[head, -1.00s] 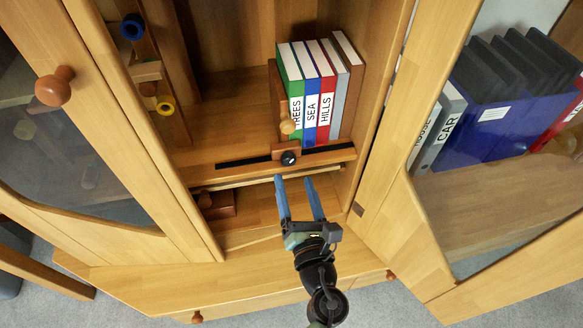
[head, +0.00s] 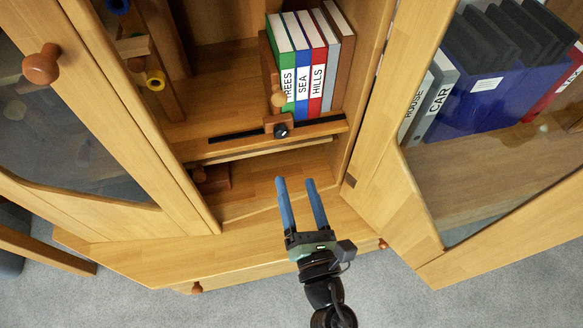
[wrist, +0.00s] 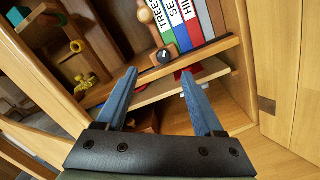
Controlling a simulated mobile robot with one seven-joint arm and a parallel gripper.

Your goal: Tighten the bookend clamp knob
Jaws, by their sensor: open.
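The bookend clamp knob (head: 281,130) is a small black knob on a wooden clamp block at the front edge of the bookcase shelf. In the wrist view the knob (wrist: 163,57) is beyond and between my fingertips. The wooden bookend (head: 276,85) stands upright against the left side of the row of books (head: 310,65). My gripper (head: 295,181) is open and empty. Its blue fingers point at the shelf, below and in front of the knob, apart from it.
A black slotted rail (head: 235,136) runs along the shelf edge. Open doors with glass panes stand at left (head: 130,140) and right (head: 420,200). A lower compartment (head: 255,178) holds a dark wooden block (head: 212,178). Blue and red binders (head: 490,100) show through the right door.

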